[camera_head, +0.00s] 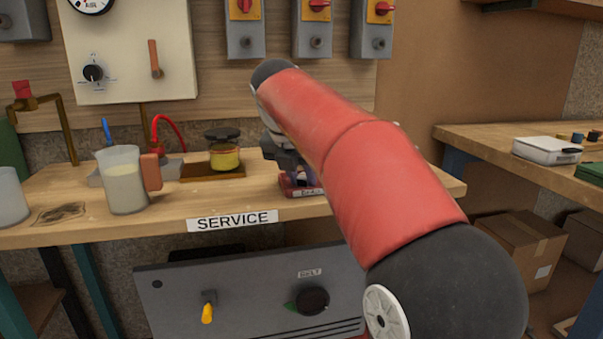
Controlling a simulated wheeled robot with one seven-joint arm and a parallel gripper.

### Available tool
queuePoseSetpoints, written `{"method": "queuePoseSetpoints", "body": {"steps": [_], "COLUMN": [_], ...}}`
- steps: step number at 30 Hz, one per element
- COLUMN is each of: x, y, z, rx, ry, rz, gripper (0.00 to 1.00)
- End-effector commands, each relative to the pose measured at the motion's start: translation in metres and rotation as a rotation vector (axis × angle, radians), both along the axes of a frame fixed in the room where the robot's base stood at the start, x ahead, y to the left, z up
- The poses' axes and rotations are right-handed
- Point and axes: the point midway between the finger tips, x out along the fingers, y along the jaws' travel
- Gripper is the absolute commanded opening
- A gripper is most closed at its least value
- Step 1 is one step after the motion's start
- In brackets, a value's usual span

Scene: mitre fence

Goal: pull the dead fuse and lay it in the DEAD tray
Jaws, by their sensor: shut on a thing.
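A small dark red tray (288,191) with a pale label stands near the front edge of the bench, left of my red arm. The label is too small to read surely; it looks like DEAD. My gripper (296,172) is low over this tray, pointing down, and partly hidden by my arm. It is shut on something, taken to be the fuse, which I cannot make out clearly. I cannot tell whether that thing touches the tray. No fuse holder shows clearly.
On the bench (180,219) stand a jug (124,186), a yellow jar with a dark lid (225,156) and a red hose (170,127). Switch boxes (313,30) hang behind. A panel with knobs (250,300) is below. The bench front between jug and tray is clear.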

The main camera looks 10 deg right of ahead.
Motion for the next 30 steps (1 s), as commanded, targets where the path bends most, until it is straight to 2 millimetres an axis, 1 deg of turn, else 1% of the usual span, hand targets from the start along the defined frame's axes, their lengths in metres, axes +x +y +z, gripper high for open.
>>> {"method": "queuePoseSetpoints", "body": {"steps": [2,3,8,9,17,20,27,30], "x": [0.000,0.000,0.000,0.000,-0.001,-0.005,-0.020,-0.025], "y": [0.000,0.000,0.000,0.000,0.000,0.003,0.015,0.019], "z": [-0.003,-0.002,-0.002,-0.002,0.001,0.011,0.048,0.059], "rx": [0.000,0.000,0.000,0.000,0.000,0.000,0.000,0.001], "ry": [0.000,0.000,0.000,0.000,0.000,-0.002,-0.004,-0.003], "rz": [0.000,0.000,0.000,0.000,-0.001,0.000,0.001,0.002], "gripper": [0.00,0.28,0.49,0.51,0.51,0.51,0.51,0.51]}}
